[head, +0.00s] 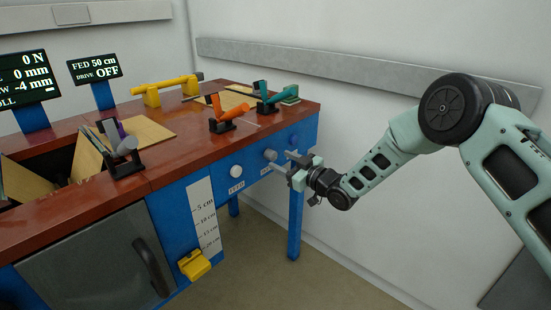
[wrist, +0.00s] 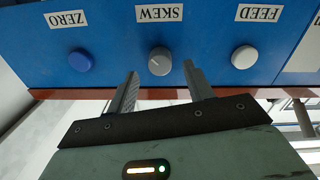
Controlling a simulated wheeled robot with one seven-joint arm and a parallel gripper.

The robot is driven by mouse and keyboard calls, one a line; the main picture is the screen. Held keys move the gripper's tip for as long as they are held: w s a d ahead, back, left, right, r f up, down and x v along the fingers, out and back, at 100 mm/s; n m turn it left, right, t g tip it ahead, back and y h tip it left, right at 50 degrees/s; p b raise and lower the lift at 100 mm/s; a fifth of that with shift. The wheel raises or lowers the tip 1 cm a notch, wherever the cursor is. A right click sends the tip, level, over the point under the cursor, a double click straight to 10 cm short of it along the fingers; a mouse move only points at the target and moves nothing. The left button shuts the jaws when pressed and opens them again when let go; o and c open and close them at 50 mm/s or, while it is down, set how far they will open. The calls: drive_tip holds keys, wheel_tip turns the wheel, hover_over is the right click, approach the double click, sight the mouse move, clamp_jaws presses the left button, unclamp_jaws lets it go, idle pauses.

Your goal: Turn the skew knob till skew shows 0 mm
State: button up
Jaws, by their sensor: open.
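The grey skew knob (wrist: 159,62) sits on the blue panel under the upside-down SKEW label (wrist: 159,13) in the wrist view. It also shows in the head view (head: 270,155). My gripper (wrist: 162,70) is open, with one fingertip on each side of the knob and visible gaps. I see no contact. In the head view my gripper (head: 281,161) is at the panel by the knob. The readout screen (head: 27,78) is cut off at the left.
The white feed knob (wrist: 244,57) and blue zero button (wrist: 81,60) flank the skew knob closely. A second screen (head: 95,69) reads FED 50 cm, DRIVE OFF. The red bench top (head: 185,140) overhangs the panel. A blue leg (head: 295,220) stands below.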

sight(274, 157)
drive_tip(key=shift+x, duration=1.9)
drive_tip(key=c, duration=1)
drive_tip(key=m+b, duration=0.1)
drive_tip(key=m, duration=0.4)
drive_tip(key=shift+f+m+b, duration=0.1)
drive_tip(key=shift+m+b, duration=0.2)
drive_tip(key=shift+b, duration=0.1)
drive_tip(key=m+b, duration=0.1)
drive_tip(key=m, duration=0.5)
